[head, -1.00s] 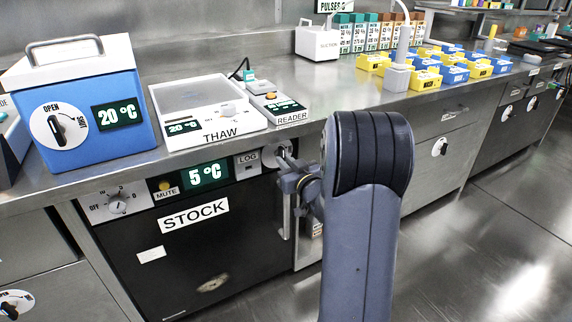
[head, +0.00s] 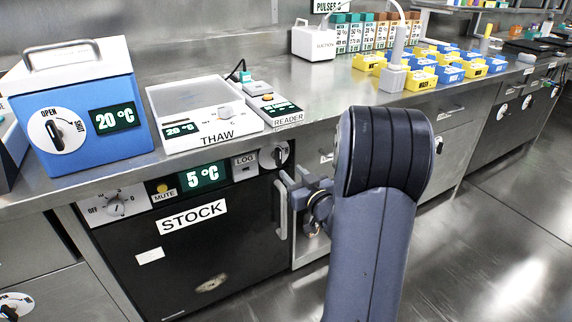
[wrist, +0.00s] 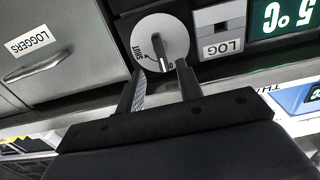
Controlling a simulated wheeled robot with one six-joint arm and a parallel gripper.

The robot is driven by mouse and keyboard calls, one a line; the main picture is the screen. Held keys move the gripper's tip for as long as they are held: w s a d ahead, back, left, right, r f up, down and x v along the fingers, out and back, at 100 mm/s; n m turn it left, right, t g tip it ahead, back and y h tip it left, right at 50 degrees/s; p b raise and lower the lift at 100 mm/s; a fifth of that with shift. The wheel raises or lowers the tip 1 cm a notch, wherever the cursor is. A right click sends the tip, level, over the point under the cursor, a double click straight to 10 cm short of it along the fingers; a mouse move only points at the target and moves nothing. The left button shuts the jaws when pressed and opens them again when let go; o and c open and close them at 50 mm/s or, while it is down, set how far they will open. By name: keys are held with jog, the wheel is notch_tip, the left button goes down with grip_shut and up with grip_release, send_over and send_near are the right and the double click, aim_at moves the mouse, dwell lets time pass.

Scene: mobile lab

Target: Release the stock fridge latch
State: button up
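The stock fridge (head: 190,255) is a black-fronted unit under the bench with a STOCK label and a 5 °C display. Its latch is a round white dial (head: 273,154) with a dark knob at the panel's right end. The dial also shows in the wrist view (wrist: 160,42), with SHUT lettering readable at its left; the knob bar stands nearly upright there. My gripper (head: 292,184) is just below and right of the dial. In the wrist view its two fingers (wrist: 160,68) are apart, with the bar's lower end appearing between their tips. I cannot tell whether they touch it.
A vertical fridge handle (head: 282,210) is just left of my gripper. Beside the fridge is a grey drawer labelled LOGGERS (wrist: 32,40). Above, the bench holds a thaw plate (head: 200,115), a reader (head: 272,108) and a blue cooler (head: 85,115). The floor at right is clear.

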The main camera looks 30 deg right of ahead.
aim_at(280, 161)
jog(key=shift+s+d, duration=0.1)
jog(key=shift+s, duration=2.15)
jog(key=w, duration=0.3)
jog(key=w+b, duration=0.1)
jog(key=w, duration=0.6)
jog(key=shift+w+a+b, duration=0.25)
jog(key=shift+w+b, duration=0.05)
jog(key=shift+w, duration=0.1)
jog(key=shift+r+p, duration=0.15)
jog(key=shift+p, duration=0.25)
jog(key=shift+m, duration=0.5)
jog(key=shift+f, duration=0.2)
